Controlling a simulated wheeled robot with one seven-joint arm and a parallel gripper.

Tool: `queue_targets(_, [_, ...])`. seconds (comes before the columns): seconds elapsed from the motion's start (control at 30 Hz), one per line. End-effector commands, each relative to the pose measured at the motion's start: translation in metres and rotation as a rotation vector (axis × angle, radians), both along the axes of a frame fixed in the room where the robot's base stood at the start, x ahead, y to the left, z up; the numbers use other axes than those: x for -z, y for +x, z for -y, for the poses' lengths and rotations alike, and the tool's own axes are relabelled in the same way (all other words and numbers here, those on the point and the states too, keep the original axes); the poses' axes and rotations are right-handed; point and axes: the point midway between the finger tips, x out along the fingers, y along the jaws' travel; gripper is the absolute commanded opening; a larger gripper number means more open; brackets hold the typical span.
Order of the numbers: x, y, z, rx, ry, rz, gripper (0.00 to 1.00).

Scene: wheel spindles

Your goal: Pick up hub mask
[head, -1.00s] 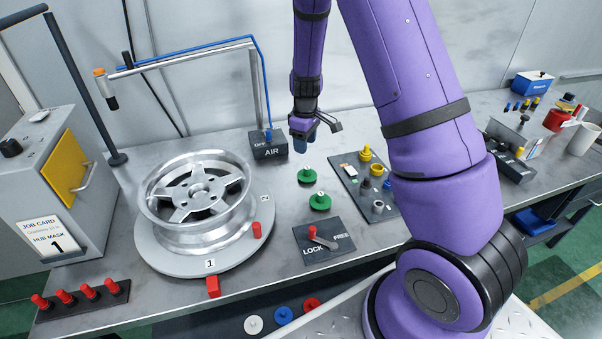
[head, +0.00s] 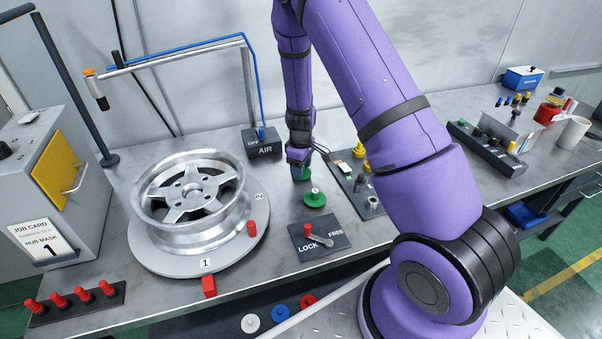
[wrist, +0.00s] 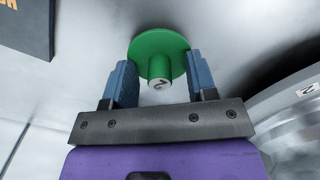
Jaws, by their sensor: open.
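In the wrist view my gripper (wrist: 160,85) is open, with one blue finger on each side of the knob of a green mask (wrist: 158,48).
A silver wheel (head: 190,224) on a turntable (head: 165,262) stands to the left, with red stops on the turntable. The LOCK/FREE lever plate (head: 322,238) is in front of the masks. The fittings tray (head: 350,185) is close on the right. The AIR box (head: 264,147) is behind.

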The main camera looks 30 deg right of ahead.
Motion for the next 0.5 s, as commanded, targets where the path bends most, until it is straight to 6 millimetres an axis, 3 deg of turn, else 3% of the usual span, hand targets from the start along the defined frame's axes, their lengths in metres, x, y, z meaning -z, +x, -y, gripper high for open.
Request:
queue_targets(0.23, [0.0013,0.0002,0.0002,0.000,0.000,0.001,0.52])
queue_targets(0.47, [0.0012,0.0002,0.0002,0.000,0.000,0.000,0.02])
queue_targets(0.5, [0.0012,0.0002,0.0002,0.000,0.000,0.000,0.00])
